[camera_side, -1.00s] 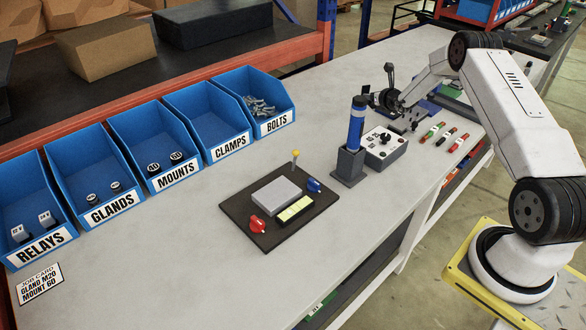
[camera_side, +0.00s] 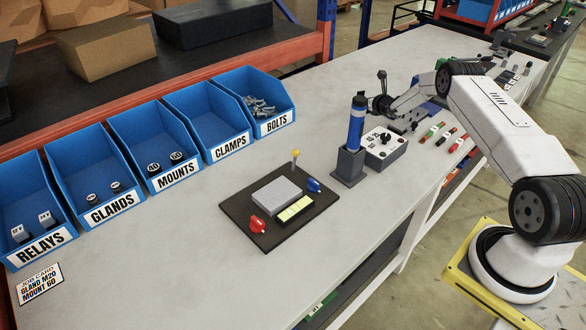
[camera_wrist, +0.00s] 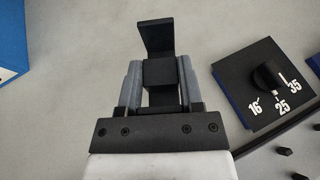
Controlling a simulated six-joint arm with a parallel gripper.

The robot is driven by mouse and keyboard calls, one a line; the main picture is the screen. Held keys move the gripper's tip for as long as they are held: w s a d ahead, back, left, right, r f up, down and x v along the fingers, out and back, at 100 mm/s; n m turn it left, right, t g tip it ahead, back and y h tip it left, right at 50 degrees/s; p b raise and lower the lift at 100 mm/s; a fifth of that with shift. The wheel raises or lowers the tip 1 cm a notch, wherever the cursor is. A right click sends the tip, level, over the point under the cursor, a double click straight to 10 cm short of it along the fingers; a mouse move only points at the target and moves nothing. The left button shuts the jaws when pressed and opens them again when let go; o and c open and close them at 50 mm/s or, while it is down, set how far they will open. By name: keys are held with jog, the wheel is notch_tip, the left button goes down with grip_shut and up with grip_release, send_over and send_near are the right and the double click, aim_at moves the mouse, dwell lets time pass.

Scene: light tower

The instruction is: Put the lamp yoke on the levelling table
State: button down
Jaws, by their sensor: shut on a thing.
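My gripper (camera_wrist: 160,72) is shut on a black angular piece, the lamp yoke (camera_wrist: 156,38), in the wrist view. The yoke sits between both grey fingers, and a flat plate of it sticks out past the tips. In the side view my gripper (camera_side: 381,104) is behind the blue cylinder, towards the back of the bench; the yoke is too small and partly hidden to make out clearly there. The levelling table (camera_side: 237,208), a dark base with a grey block, a yellow-green vial, and red and blue knobs, stands nearer the camera, well apart from my gripper.
A blue cylinder (camera_side: 356,122) stands upright in a dark holder (camera_side: 348,165) beside a grey control box (camera_side: 384,148). Blue bins (camera_side: 220,125) line the left. A dial panel (camera_wrist: 262,84) lies right in the wrist view. Bench around the levelling table is mostly clear.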

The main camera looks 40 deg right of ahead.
jog(key=shift+w+d+f, duration=0.15)
jog(key=shift+w+f, duration=0.05)
jog(key=shift+f, duration=1.55)
jog(key=shift+f, duration=0.15)
jog(key=shift+c, duration=1.2)
grip_release()
jog(key=shift+s+r, duration=0.15)
jog(key=shift+r, duration=0.05)
jog(key=shift+v, duration=1.35)
jog(key=shift+r, duration=3.45)
